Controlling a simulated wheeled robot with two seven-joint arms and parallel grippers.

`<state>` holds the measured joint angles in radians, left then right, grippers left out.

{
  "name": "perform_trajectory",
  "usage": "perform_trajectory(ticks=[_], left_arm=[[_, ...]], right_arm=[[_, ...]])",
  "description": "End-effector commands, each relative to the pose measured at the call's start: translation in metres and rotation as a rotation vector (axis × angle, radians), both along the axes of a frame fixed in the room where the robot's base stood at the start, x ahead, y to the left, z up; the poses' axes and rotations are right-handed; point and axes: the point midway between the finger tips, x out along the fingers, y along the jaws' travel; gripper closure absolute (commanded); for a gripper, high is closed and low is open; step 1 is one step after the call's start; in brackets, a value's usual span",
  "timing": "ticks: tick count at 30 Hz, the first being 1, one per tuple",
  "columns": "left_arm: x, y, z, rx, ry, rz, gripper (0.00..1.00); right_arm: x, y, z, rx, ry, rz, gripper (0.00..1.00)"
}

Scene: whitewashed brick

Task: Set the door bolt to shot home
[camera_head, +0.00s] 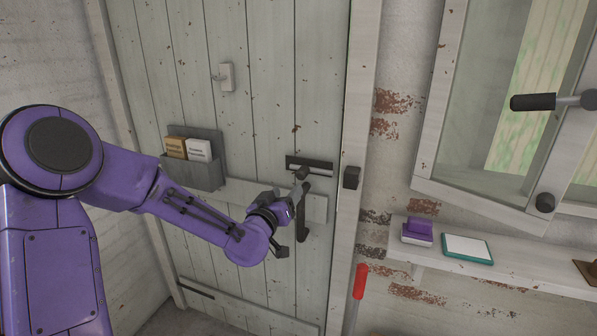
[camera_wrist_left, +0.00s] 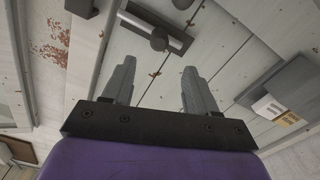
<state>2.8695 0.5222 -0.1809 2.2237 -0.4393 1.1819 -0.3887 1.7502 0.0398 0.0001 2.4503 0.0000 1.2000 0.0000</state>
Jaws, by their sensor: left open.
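The door bolt (camera_head: 318,164) is a dark plate with a bar and a round knob, fixed on the pale plank door. It also shows in the wrist view, with the bolt knob (camera_wrist_left: 159,40) near the plate's middle. The dark keeper (camera_head: 352,177) sits on the door frame to the right. I see no bar crossing the gap between bolt and keeper. My left gripper (camera_head: 297,198) is just below and in front of the knob. Its two fingers (camera_wrist_left: 157,85) are apart with nothing between them, pointing towards the door. My right gripper is out of view.
A dark upright handle (camera_head: 303,225) is on the door below the bolt. A grey letter rack (camera_head: 196,173) and a hook (camera_head: 226,77) are to the left. A shelf (camera_head: 505,262) bearing a purple item (camera_head: 417,232) is at right, below a window. A red-handled tool (camera_head: 359,282) stands below.

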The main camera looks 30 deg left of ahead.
Motion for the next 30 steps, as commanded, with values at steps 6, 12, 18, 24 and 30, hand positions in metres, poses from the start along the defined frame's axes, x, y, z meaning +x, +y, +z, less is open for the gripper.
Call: perform_trajectory(ticks=[6,12,18,24,30], left_arm=[[0.038,0.010,0.003,0.000,-0.001,0.001,0.42],[0.079,0.020,0.002,0.000,0.000,0.002,0.42],[0.099,0.024,0.001,-0.001,-0.001,0.001,0.42],[0.100,0.024,0.000,-0.001,-0.001,0.000,0.42],[0.100,0.024,0.000,-0.001,-0.001,0.000,0.91]], right_arm=[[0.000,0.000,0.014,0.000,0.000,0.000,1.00],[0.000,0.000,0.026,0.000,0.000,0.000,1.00],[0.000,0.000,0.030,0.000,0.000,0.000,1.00],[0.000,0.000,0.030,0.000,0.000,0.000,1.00],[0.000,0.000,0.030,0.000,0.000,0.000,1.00]])
